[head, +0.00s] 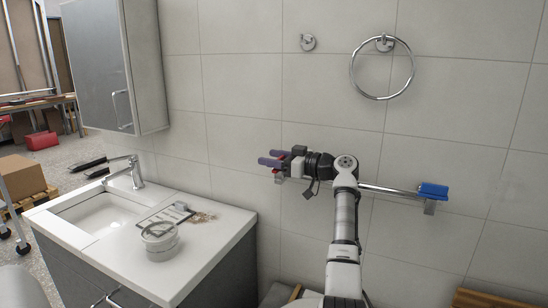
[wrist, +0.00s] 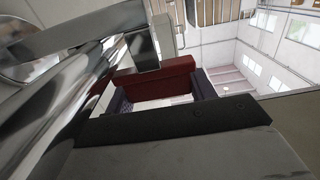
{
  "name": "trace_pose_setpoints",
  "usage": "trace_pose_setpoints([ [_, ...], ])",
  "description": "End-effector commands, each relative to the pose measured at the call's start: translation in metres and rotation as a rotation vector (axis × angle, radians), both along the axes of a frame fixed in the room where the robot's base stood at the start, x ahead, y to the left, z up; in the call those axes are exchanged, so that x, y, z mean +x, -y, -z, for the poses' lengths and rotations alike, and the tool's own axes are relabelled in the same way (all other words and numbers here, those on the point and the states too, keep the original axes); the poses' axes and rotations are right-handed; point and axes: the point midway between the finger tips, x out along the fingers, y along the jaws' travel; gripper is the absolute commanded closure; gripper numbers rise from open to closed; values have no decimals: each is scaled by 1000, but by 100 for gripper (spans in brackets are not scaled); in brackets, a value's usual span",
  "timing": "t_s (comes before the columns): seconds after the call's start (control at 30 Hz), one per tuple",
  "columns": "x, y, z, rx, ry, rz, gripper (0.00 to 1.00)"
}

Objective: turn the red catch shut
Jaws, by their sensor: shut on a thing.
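The red catch (head: 279,180) is at the left end of a chrome rail on the tiled wall. Only small bits of it show in the head view, below and behind my gripper. In the wrist view the red catch (wrist: 155,80) is a dark red block across the middle, by the fingers. My gripper (head: 272,158) reaches left along the wall, its fingers at the catch. It is shut on the red catch. The wrist view shows my gripper (wrist: 163,98) close up, with dark finger pads. The exact turn of the catch is hard to tell.
The chrome rail (head: 392,191) runs right to a blue catch (head: 432,190). A towel ring (head: 382,70) and a hook (head: 308,42) are above. A washbasin counter (head: 115,262) with a round container (head: 159,237) is at left, under a cabinet (head: 115,65).

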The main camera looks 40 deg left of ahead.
Motion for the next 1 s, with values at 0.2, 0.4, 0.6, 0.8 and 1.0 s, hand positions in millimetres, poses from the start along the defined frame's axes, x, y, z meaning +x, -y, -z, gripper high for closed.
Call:
trace_pose_setpoints([
  [0.2,-1,0,1,-1,-1,-20,68],
  [0.4,-1,0,1,-1,-1,-22,68],
  [0.6,-1,-1,1,-2,0,-21,36],
  [0.8,-1,0,1,-1,-1,-20,24],
  [1.0,0,1,1,-1,-1,-19,24],
])
